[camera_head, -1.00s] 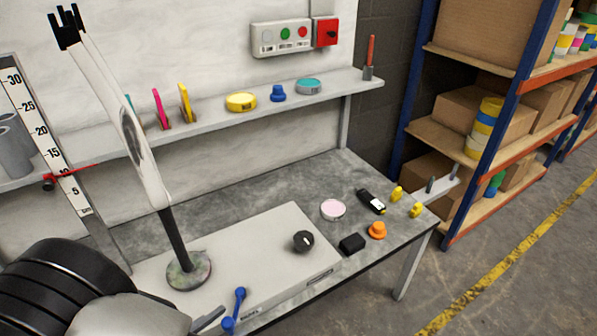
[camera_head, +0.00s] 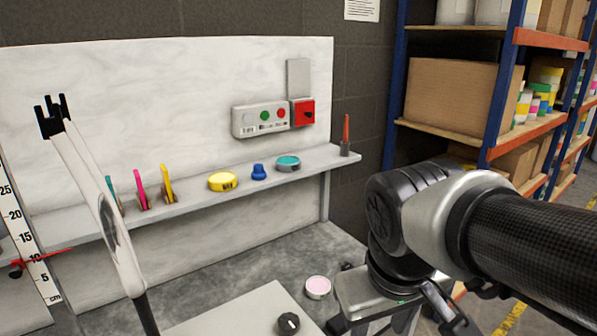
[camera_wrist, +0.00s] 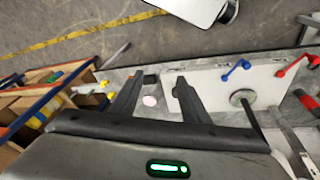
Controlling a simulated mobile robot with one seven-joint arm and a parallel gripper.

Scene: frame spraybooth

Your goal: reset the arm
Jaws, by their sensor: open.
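My arm reaches in from the right in the head view, with its black and silver wrist bent down. My gripper (camera_head: 395,322) points down over the right part of the workbench and is partly cut off by the lower edge. In the wrist view my gripper (camera_wrist: 158,96) has its two dark fingers spread wide apart with nothing held between them. A pink disc (camera_wrist: 150,101) lies on the bench below, seen in the gap between the fingers. The same disc (camera_head: 317,287) shows just left of my gripper in the head view.
A tall white stand (camera_head: 100,205) rises at the left. A shelf (camera_head: 200,200) carries a yellow tin (camera_head: 222,182), a blue knob (camera_head: 259,172) and a teal tin (camera_head: 288,163). A control box (camera_head: 262,119) is on the wall. Racking with cartons (camera_head: 449,97) stands behind my arm.

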